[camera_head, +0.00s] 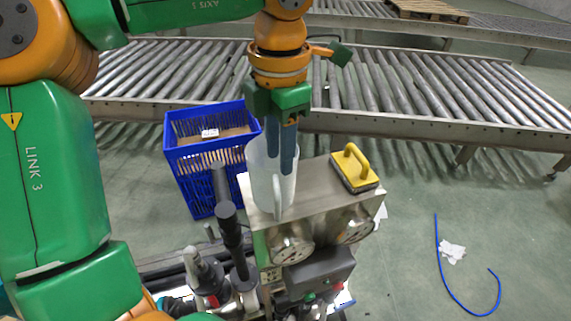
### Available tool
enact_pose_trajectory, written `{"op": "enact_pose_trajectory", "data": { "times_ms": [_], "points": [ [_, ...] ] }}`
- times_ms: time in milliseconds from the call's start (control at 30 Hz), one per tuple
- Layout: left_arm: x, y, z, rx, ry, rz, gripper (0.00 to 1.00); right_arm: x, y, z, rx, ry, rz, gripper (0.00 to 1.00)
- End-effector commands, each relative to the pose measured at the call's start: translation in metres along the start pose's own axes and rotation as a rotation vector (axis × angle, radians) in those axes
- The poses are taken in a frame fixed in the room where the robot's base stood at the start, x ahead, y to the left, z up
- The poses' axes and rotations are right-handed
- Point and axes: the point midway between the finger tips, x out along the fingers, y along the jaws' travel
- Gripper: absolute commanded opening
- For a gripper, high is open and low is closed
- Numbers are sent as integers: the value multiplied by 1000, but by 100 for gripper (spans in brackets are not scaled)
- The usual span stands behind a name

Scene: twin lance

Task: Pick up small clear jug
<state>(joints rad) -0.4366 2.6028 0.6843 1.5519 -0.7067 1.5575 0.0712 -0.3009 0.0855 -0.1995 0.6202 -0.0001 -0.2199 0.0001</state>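The small clear jug (261,188) is translucent white and stands upright on the left part of the steel top of a machine, its handle toward me. My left gripper (280,174) comes down from above with its grey-blue fingers pointing down at the jug's right side. My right gripper is not in view.
A yellow-handled block (354,168) sits on the right of the steel machine top (315,192). A blue crate (196,160) stands behind left. A roller conveyor (420,92) crosses behind. Upright dark levers (232,240) stand in front left. A blue hose (447,284) lies on the floor at right.

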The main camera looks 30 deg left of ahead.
Motion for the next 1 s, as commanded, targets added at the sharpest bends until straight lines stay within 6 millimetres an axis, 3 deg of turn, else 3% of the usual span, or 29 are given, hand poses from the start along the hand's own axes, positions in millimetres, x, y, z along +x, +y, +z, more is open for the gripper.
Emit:
{"op": "enact_pose_trajectory", "data": {
  "times_ms": [33,333,567,833,1000],
  "points": [
    [11,-2,1,9,10,19,38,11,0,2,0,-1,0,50],
    [40,-3,2,8,8,19,38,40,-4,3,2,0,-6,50],
    [57,-2,0,9,10,16,38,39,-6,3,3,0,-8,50],
    [104,-6,-5,6,7,14,38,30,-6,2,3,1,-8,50],
    [110,-6,-4,5,2,16,38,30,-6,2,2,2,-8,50]
  ]
}}
